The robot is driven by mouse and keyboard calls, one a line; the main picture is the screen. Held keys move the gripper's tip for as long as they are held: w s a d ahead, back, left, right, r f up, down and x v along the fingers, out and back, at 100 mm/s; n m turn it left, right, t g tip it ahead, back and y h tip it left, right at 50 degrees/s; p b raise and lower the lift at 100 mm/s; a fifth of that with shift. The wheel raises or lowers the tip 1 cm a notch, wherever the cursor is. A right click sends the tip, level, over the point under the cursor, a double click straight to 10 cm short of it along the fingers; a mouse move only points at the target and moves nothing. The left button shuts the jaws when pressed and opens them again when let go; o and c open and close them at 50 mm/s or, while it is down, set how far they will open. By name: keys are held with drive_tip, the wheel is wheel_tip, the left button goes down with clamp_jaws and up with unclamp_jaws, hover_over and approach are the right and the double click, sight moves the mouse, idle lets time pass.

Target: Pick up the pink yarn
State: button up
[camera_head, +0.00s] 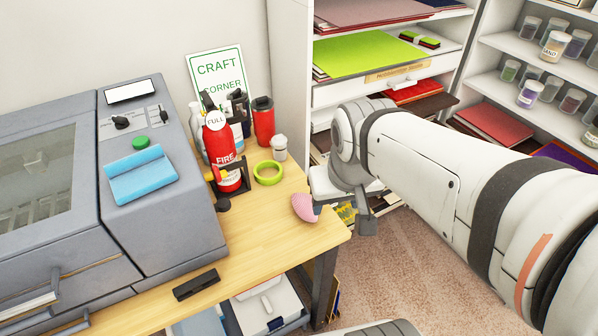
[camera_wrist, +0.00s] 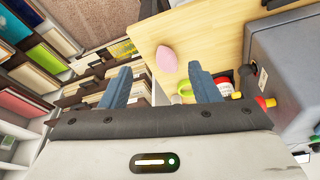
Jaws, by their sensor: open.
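The pink yarn (camera_head: 304,207) is a small rounded bundle lying on the wooden table (camera_head: 262,232) near its right edge. It also shows in the wrist view (camera_wrist: 167,59), beyond my fingertips and roughly between them, with nothing touching it. My gripper (camera_wrist: 160,82) is open and empty, its two blue-grey fingers apart. In the head view my gripper (camera_head: 362,215) hangs just right of the table edge, beside the yarn; my arm partly hides it.
A green tape ring (camera_head: 268,173), a white-lidded jar (camera_head: 279,147), a red fire extinguisher (camera_head: 221,152) and a red tumbler (camera_head: 263,121) stand behind the yarn. A grey machine (camera_head: 165,215) fills the left. Paper shelves (camera_head: 330,92) stand behind my arm. The table in front of the yarn is clear.

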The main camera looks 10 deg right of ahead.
drive_tip(key=o, duration=0.5)
drive_tip(key=w+f, duration=0.3)
drive_tip(key=w, duration=0.2)
drive_tip(key=w+a+f+n+g+b, duration=0.1)
drive_tip(key=w+f, duration=0.3)
drive_tip(key=w, duration=0.2)
drive_tip(key=shift+a+n+b, duration=0.25)
drive_tip(key=shift+n+b, duration=0.05)
drive_tip(key=n+g+b, duration=0.1)
drive_tip(key=n, duration=0.1)
hover_over(306, 201)
wheel_tip(306, 201, down, 10)
drive_tip(key=shift+a+f, duration=0.15)
drive_tip(key=shift+f, duration=0.1)
wheel_tip(306, 201, down, 3)
drive_tip(key=shift+w+r, duration=0.15)
drive_tip(key=shift+r, duration=0.05)
drive_tip(key=shift+f+p, duration=0.75)
drive_tip(key=shift+f, duration=1.9)
